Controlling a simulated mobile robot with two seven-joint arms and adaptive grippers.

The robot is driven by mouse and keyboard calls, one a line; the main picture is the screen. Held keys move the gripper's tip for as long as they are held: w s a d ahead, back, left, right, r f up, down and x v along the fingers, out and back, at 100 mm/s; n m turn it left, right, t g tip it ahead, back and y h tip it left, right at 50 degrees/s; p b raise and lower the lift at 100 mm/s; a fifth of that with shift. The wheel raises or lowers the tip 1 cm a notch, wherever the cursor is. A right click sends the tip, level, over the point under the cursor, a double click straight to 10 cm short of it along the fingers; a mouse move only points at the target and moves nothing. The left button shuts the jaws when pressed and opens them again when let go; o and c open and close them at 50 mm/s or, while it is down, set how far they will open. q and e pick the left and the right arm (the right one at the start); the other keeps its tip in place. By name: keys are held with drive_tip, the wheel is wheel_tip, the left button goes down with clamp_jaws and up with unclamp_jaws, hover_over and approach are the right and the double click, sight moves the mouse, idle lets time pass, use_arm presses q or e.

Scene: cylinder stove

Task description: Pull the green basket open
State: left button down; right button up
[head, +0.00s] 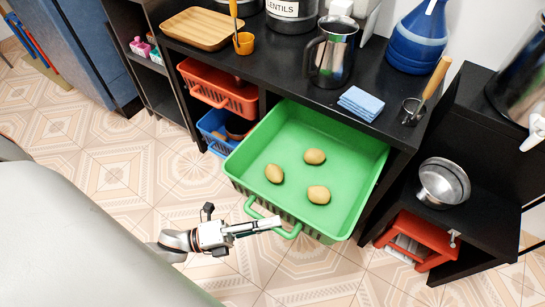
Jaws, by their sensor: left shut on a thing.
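The green basket (352,155) is pulled well out from under the black counter, with its back end near the shelf opening. Three round brown potato-like items lie inside it, one of them (315,157) near the middle. A green handle (249,207) loops out from its front wall. My left gripper (279,222) is at this handle, in front of the basket, and is shut on it. The fingers hide part of the handle. My right gripper is not in view.
A red basket (233,95) and a blue basket (212,124) sit in the shelf to the left. The black counter (290,75) above carries a steel pitcher (333,52), a blue cloth (361,103) and a wooden tray (202,28). Tiled floor (130,170) in front is clear.

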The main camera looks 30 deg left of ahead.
use_arm(q)
drive_tip(key=shift+s, duration=0.4)
drive_tip(key=c, duration=2)
unclamp_jaws()
drive_tip(key=shift+a, duration=0.1)
drive_tip(key=shift+c, duration=0.2)
drive_tip(key=v, duration=1.2)
drive_tip(key=shift+r, duration=0.1)
